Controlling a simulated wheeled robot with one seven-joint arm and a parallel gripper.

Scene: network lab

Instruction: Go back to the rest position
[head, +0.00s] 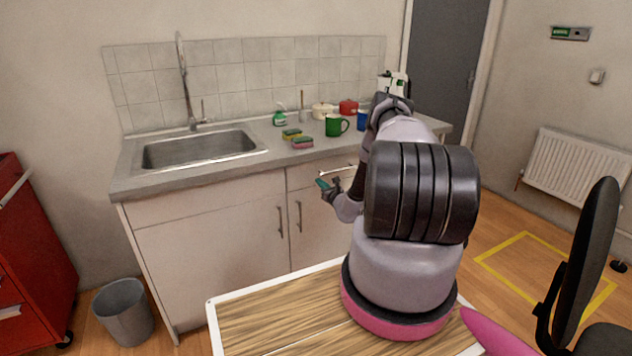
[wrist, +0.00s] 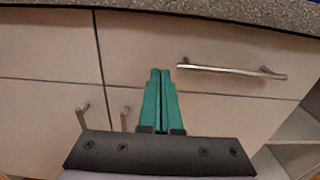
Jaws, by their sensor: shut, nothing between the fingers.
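My gripper (head: 319,184) is in front of the kitchen cabinet, just below the worktop edge, at the end of my bent arm. In the wrist view its green fingers (wrist: 159,74) are together with nothing between them. They point toward the cabinet front, left of a horizontal drawer handle (wrist: 232,71). I cannot tell how far the fingertips are from the drawer front (wrist: 215,45).
The worktop (head: 225,176) holds a sink (head: 200,148), sponges (head: 302,142), a green mug (head: 334,126), a blue mug (head: 362,120) and pots. A grey bin (head: 124,312) and red cabinet (head: 35,250) stand left. A chair (head: 585,265) and radiator (head: 578,168) are right.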

